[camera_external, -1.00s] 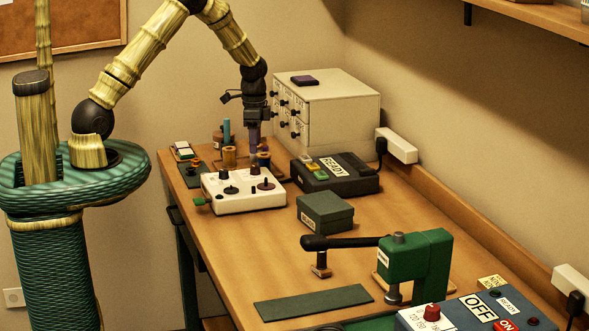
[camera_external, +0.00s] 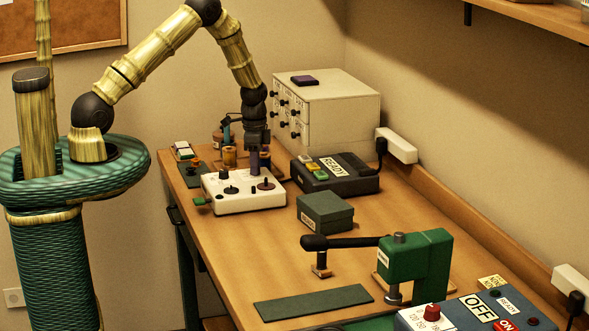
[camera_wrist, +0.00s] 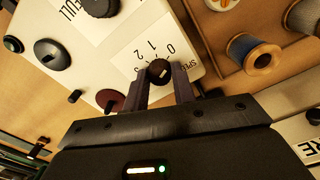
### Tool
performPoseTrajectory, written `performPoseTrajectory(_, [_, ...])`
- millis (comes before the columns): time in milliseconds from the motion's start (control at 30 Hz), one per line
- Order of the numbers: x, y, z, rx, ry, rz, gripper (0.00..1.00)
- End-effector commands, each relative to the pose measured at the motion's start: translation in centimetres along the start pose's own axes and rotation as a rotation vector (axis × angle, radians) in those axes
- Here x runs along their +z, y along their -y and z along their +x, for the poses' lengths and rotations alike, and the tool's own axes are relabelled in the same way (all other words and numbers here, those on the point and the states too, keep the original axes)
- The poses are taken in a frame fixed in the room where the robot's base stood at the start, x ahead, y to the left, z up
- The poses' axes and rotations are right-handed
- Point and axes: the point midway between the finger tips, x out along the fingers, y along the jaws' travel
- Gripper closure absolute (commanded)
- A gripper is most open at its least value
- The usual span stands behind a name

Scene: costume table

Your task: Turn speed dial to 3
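The speed dial (camera_wrist: 159,72) is a small dark round knob on the white control box (camera_external: 235,199). In the wrist view, printed numbers 0, 1 and 2 and the word SPEED curve around it; marks past 2 are hard to read. My gripper (camera_wrist: 161,74) is at the dial, with one dark finger on each side of the knob. The gap between the fingers looks about as wide as the knob. I cannot tell whether they touch it. The dial's pointing direction is unclear. In the external view my gripper (camera_external: 254,170) points down and hides the dial.
The same box carries a dark red disc (camera_wrist: 110,100) and black knobs (camera_wrist: 51,54). Thread spools (camera_wrist: 254,52) stand close behind it. A black READY unit (camera_external: 340,182), a green box (camera_external: 325,212) and white drawers (camera_external: 340,115) are to the right.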

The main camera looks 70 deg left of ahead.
Motion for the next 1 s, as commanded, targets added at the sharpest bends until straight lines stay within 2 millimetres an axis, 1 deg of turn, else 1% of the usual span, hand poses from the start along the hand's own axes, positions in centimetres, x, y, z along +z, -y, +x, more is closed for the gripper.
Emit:
performPoseTrajectory(267, [-0.01, 0.03, -0.03, -0.001, 0.0, -0.012, 0.97])
performPoseTrajectory(467, [-0.03, 0.06, -0.01, -0.002, -0.001, -0.064, 0.97])
performPoseTrajectory(767, [-0.09, 0.04, 0.02, -0.002, -0.001, -0.251, 0.97])
performPoseTrajectory(1000, [-0.1, 0.08, 0.01, -0.003, -0.002, -0.469, 0.97])
